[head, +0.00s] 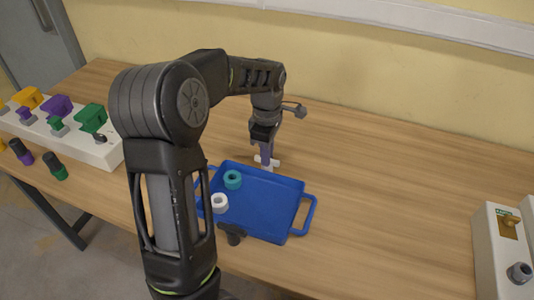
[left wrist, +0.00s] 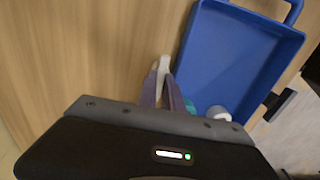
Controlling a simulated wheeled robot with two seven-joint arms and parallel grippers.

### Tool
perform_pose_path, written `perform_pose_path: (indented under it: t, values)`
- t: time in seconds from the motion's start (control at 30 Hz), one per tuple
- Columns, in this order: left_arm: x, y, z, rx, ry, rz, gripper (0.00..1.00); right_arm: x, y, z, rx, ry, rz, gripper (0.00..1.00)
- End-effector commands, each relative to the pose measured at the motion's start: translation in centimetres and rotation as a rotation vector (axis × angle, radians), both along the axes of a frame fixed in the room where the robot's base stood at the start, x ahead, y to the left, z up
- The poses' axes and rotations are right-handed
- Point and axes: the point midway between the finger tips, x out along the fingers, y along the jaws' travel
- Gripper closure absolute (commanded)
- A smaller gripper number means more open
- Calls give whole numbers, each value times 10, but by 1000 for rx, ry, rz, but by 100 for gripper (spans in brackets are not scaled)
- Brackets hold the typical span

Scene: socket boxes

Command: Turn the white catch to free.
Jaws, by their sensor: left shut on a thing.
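The white catch (head: 275,162) is a small white bar at the far edge of the blue tray (head: 262,205). My left gripper (head: 266,152) comes down on it from above, with its purple-grey fingers closed on it. In the left wrist view, the white catch (left wrist: 164,63) shows between the fingertips (left wrist: 163,80), beside the tray's edge. The fingers hide part of it, so I cannot tell its exact turn. My right gripper is not in view.
A white box with coloured covers (head: 103,152) stands left, another box (head: 490,255) right. The table right of the tray is clear.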

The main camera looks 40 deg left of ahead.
Motion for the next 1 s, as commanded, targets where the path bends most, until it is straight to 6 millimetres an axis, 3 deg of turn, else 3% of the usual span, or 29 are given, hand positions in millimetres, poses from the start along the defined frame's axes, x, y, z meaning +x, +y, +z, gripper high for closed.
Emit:
perform_pose_path:
  t: [0.4,0.43,0.67,1.0]
  values:
    - [1,1,1,1,-3,12,100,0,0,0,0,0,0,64]
    - [1,1,1,1,-3,12,88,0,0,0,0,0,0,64]
    - [0,0,0,0,-1,11,69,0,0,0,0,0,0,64]
    - [0,0,3,1,-2,10,67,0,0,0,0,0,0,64]
